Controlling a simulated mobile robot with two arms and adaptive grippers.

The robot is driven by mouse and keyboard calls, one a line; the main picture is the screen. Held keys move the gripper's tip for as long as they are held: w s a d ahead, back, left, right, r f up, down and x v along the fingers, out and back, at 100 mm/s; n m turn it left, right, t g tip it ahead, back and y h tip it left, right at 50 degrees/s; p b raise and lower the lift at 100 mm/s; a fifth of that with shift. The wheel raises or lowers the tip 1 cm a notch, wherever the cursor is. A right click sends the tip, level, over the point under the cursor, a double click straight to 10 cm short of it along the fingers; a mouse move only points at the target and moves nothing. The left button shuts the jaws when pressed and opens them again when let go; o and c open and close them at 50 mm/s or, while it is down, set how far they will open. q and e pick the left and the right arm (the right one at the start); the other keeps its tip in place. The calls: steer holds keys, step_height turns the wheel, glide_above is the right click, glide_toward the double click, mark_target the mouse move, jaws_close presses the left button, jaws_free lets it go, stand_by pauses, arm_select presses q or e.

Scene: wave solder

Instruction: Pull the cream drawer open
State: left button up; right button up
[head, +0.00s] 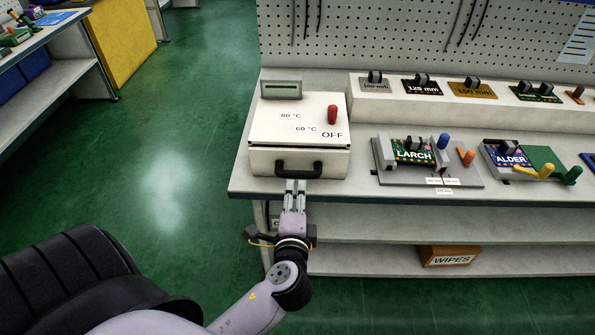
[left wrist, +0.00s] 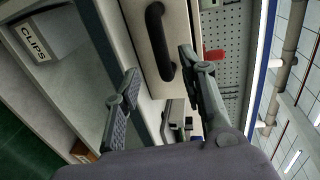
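The cream drawer (head: 262,163) is the front of a cream box on the bench, and it looks shut, flush under the box top. Its dark arched handle (head: 298,168) is on the front face; it also shows in the left wrist view (left wrist: 160,45). My left gripper (head: 295,185) is just in front of the handle, at the bench's front edge. In the left wrist view its two fingers (left wrist: 158,62) are spread apart, one on either side of the handle's line. I cannot tell whether the handle is between the fingertips or just beyond them. My right gripper is not in view.
The box top (head: 285,120) carries a red knob (head: 332,114) near "OFF". To the right, the LARCH fixture (head: 480,178) and ALDER board (head: 510,158) stand on the bench. A WIPES box (head: 450,256) lies on the lower shelf. Green floor (head: 175,180) is clear at left.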

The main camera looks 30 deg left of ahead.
mark_target(297, 175)
arm_select(q)
steer(key=p+x, duration=0.1)
steer(key=x, duration=0.8)
steer(key=shift+w+a+f, duration=0.1)
steer(key=shift+w, duration=0.1)
steer(key=shift+c, duration=0.3)
jaws_close()
